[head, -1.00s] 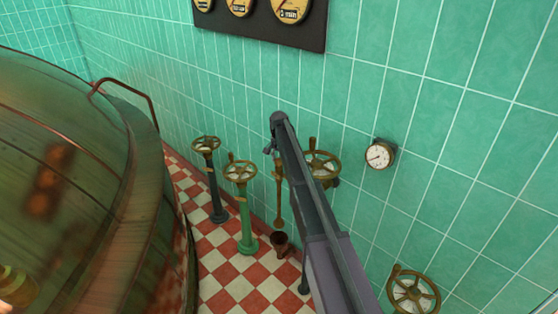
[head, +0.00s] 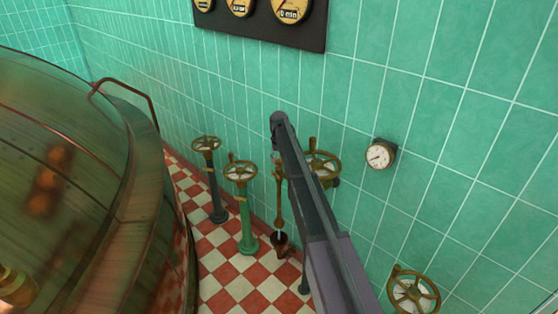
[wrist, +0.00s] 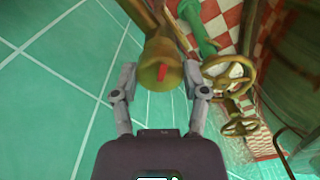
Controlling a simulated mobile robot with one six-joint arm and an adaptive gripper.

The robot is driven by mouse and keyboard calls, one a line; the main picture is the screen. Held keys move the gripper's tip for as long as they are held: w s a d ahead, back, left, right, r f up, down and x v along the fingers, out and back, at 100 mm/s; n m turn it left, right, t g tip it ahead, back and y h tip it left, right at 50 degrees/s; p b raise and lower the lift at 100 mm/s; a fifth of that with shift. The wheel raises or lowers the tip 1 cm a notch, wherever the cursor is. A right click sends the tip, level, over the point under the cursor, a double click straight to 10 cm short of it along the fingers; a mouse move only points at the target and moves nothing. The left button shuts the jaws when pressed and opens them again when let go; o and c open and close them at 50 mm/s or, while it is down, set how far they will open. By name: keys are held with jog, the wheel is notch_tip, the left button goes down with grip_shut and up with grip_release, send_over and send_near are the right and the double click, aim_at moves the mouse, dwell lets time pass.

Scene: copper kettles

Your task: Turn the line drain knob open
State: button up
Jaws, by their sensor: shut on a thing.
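In the wrist view a round brass knob (wrist: 160,50) with a red mark on its face lies between the two fingers of my gripper (wrist: 161,72). The gripper is shut on the knob. In the head view my gripper (head: 276,152) is at the end of my arm, close to the tiled wall, and the arm hides most of the knob. A brass pipe (head: 278,205) runs down below the gripper towards a small dark copper cup (head: 283,252) near the floor.
Two valve wheels on posts, one dark (head: 207,145) and one green (head: 240,172), stand left of the pipe. A brass wall wheel (head: 322,165) is partly behind my arm. A gauge (head: 380,155) and another wheel (head: 413,291) are right. A large copper kettle (head: 60,180) fills the left.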

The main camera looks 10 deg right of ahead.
jog(key=n, duration=0.4)
jog(key=shift+n, duration=0.3)
jog(key=n, duration=0.5)
jog(key=shift+a, duration=0.1)
jog(key=o, duration=1.1)
jog(key=shift+o, duration=0.2)
